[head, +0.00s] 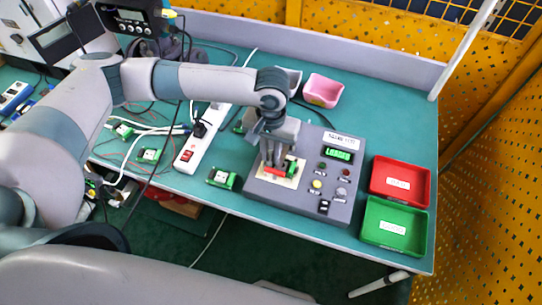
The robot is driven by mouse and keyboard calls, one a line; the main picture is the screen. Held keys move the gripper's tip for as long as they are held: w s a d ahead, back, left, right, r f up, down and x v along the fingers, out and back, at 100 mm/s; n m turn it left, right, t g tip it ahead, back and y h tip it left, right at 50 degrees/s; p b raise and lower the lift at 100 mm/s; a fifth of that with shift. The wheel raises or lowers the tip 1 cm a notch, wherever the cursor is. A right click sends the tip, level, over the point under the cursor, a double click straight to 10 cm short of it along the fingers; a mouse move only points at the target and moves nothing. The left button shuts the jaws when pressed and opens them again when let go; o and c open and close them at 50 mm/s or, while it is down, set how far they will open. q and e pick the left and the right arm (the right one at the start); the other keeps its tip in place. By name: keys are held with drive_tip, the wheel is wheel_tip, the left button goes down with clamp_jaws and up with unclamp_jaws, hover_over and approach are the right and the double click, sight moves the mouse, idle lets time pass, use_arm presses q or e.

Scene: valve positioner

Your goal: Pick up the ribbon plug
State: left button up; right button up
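My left gripper (278,162) points down over a grey test box (300,200) on the teal table. Its fingertips are at a beige pad on the box, where a green part (291,166) and a red piece (274,171) show close beside them. The red piece may be the ribbon plug, but it is too small to be sure. The fingers partly hide these parts, and I cannot tell whether they are open or closed on anything. My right gripper is out of view.
The box has a lit display (338,155) and several buttons. A red tray (400,182) and a green tray (395,225) stand to its right. A pink bin (322,91) is behind. A white power strip (203,137), cables and small green boards (222,179) lie left.

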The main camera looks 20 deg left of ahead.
sight(271, 157)
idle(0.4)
use_arm(q)
clamp_jaws()
drive_tip(key=shift+r, duration=0.1)
drive_tip(key=shift+r, duration=0.6)
wheel_tip(271, 157, up, 9)
drive_tip(key=b, duration=0.2)
drive_tip(key=shift+f, duration=0.2)
